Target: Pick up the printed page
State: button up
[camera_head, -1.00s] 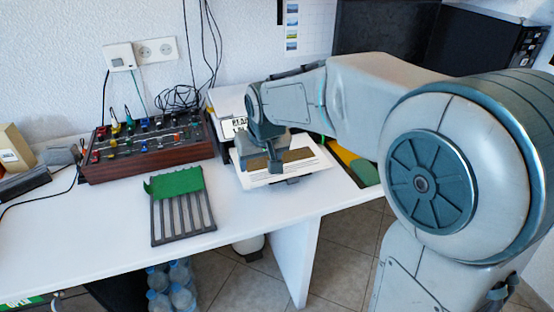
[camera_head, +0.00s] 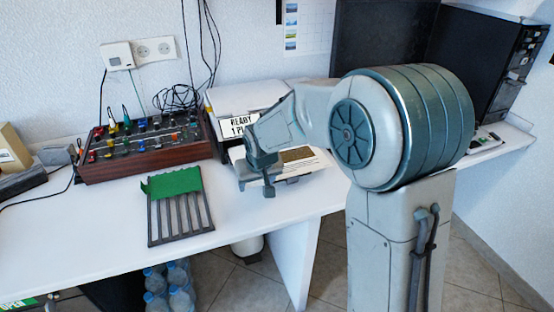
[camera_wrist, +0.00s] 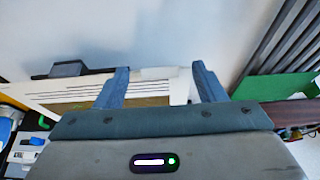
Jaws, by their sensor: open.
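The printed page (camera_head: 300,157) is a white sheet with a brown printed block, lying at the front of the printer on the desk. In the wrist view the page (camera_wrist: 75,92) shows dark printed lines, and its right end lies between my fingers as seen. My gripper (camera_head: 258,178) is open at the left end of the page, with its fingers pointing down and hiding part of it. In the wrist view my gripper's two fingers (camera_wrist: 161,82) stand apart. I cannot tell if either touches the page.
The white printer (camera_head: 250,95) has a sign beginning "READY". Left of it are a mixer-like panel (camera_head: 150,150) with coloured knobs and a dark slatted rack (camera_head: 180,215) with a green strip. Bare desk (camera_head: 90,225) lies at the front left. A dark case (camera_head: 485,60) stands at the right.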

jog(key=c, duration=1)
jog(key=shift+c, duration=0.2)
jog(key=shift+r, duration=0.15)
